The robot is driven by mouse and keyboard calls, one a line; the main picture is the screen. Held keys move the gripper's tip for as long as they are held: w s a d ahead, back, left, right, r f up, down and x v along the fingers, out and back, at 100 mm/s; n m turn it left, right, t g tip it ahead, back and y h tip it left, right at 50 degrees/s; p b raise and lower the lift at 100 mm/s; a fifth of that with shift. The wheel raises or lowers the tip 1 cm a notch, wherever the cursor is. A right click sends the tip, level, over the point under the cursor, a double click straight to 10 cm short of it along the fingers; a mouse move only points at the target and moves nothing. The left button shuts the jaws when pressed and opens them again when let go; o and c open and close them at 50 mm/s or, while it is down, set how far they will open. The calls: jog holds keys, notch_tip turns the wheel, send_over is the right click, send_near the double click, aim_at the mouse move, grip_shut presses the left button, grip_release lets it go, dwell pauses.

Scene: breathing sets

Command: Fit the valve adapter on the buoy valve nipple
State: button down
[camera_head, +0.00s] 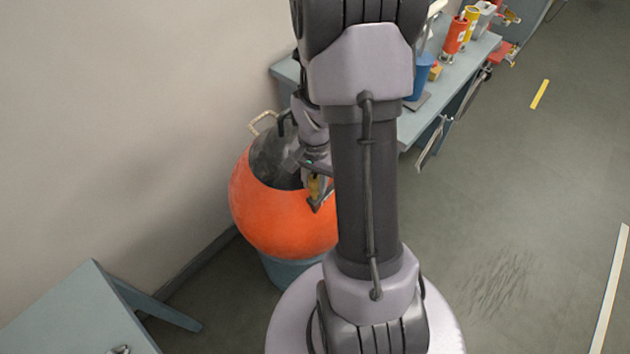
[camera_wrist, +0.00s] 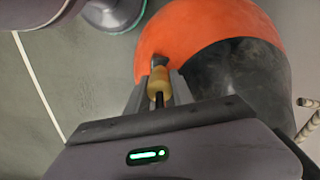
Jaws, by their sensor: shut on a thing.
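The large buoy (camera_head: 275,220) is orange with a dark grey to black top. It also shows in the wrist view (camera_wrist: 210,32). My gripper (camera_head: 318,198) is at the buoy's right side, partly behind my arm. In the wrist view my gripper (camera_wrist: 159,84) is shut on a yellowish, brass-coloured valve adapter (camera_wrist: 158,82). A small grey piece (camera_wrist: 159,61) shows at the adapter's far end, against the orange surface. I cannot tell whether it is the valve nipple or part of the adapter, nor whether they are joined.
The buoy rests on a blue-grey stand (camera_head: 290,270) near the wall. A rope loop (camera_head: 262,122) is at its top. A bench (camera_head: 440,110) with cups and tools stands behind to the right. Another table (camera_head: 80,315) is at lower left. The floor at right is clear.

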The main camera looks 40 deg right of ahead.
jog(key=shift+f+b, duration=1.15)
jog(key=shift+f, duration=0.2)
jog(key=c, duration=1)
grip_release()
jog(key=shift+s, duration=0.1)
jog(key=shift+c, duration=0.2)
notch_tip(320, 180, up, 18)
jog(key=p, duration=0.6)
jog(key=shift+f+p, duration=0.2)
jog(key=shift+p, duration=0.1)
jog(key=a+r+n+t+b, duration=0.3)
jog(key=a+r+n+b, duration=0.15)
jog(key=a, duration=0.65)
jog(key=s+a+r+n+t+y+b, duration=0.1)
jog(key=s+a+r+n, duration=0.1)
jog(key=a, duration=0.4)
jog(key=s+a+r+n+t+y+b, duration=0.1)
jog(key=s+a+n, duration=0.2)
jog(key=s+a, duration=0.2)
jog(key=shift+a+r+t, duration=0.4)
jog(key=shift+a, duration=0.75)
